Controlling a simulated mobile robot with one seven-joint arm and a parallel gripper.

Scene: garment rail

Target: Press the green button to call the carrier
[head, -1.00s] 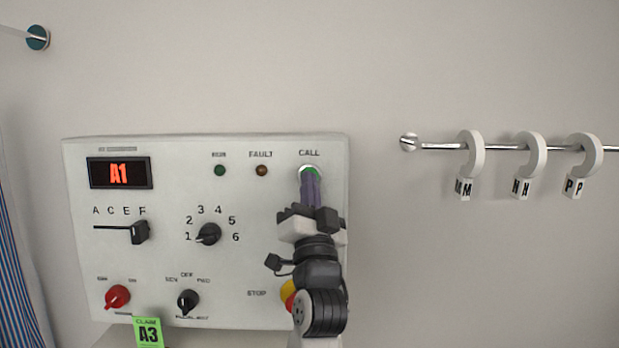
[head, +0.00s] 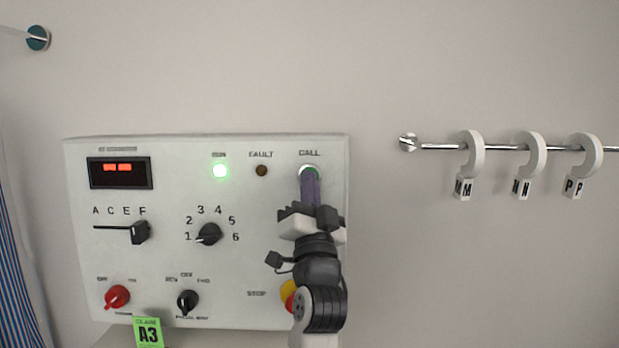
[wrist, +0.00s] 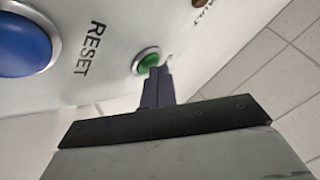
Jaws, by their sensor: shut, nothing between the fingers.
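The green CALL button (wrist: 150,63) sits in a metal ring on the white control panel (head: 180,270). In the head view my gripper (head: 309,172) covers most of this button (head: 310,168). My gripper is shut, with its fingertips at the button's face; in the wrist view the fingertips (wrist: 158,72) overlap the button's lower edge. I cannot tell whether they press it. The RUN lamp (head: 220,171) glows bright green. The display (head: 119,172) shows two orange dashes.
The panel also carries a FAULT lamp (head: 261,170), a slider (head: 140,232), a numbered dial (head: 208,234), a red knob (head: 117,297) and a black knob (head: 188,302). A blue RESET button (wrist: 22,45) shows in the wrist view. A rail with tagged hooks (head: 470,155) is at right.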

